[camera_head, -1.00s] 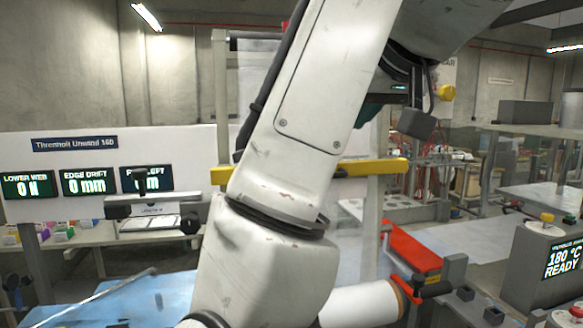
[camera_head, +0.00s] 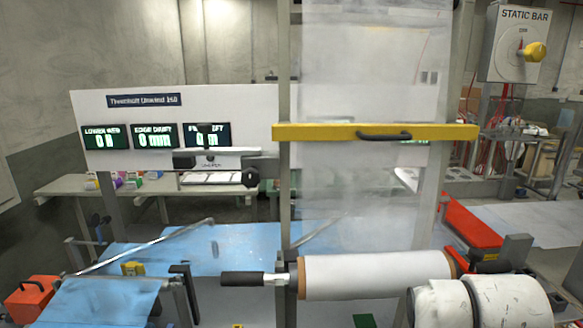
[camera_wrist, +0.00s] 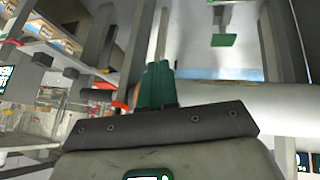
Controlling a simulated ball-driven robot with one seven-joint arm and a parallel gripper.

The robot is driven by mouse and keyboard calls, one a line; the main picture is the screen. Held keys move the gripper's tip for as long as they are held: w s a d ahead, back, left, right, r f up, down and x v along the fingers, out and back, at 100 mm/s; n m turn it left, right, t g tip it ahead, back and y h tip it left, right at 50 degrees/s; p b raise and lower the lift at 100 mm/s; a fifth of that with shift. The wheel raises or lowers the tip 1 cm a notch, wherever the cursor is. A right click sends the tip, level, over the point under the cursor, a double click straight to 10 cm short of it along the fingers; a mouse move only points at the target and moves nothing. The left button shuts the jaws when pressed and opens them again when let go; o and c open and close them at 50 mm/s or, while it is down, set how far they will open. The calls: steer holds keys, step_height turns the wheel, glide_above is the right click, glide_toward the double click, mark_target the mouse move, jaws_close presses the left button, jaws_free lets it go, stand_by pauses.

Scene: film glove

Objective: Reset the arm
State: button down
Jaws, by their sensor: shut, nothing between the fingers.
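My gripper (camera_wrist: 157,85) shows in the wrist view as green fingers held together, shut with nothing between them. It points toward the machine's frame, close to a pale roll or bar (camera_wrist: 220,100) in the picture; I cannot tell if they touch. In the head view the gripper is out of sight. Only rounded white links of my arm (camera_head: 480,302) show there, low at the right edge area.
A white film roll (camera_head: 375,274) lies across the machine under a hanging clear film web (camera_head: 365,60) and a yellow bar (camera_head: 340,132). A red part (camera_head: 470,222) stands right of it. A static bar box (camera_head: 510,45) is at the upper right. Blue sheets (camera_head: 195,255) lie left.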

steer(key=s+d+f+g, duration=0.2)
steer(key=s+f+g, duration=0.1)
steer(key=s+f, duration=1)
steer(key=s+a+f+g+y, duration=0.1)
steer(key=s+f, duration=0.4)
steer(key=s, duration=0.4)
steer(key=s+a+f+m+g+y, duration=0.1)
steer(key=s+f, duration=0.5)
steer(key=s, duration=0.3)
steer(key=shift+f+g, duration=0.2)
steer(key=shift+g, duration=0.2)
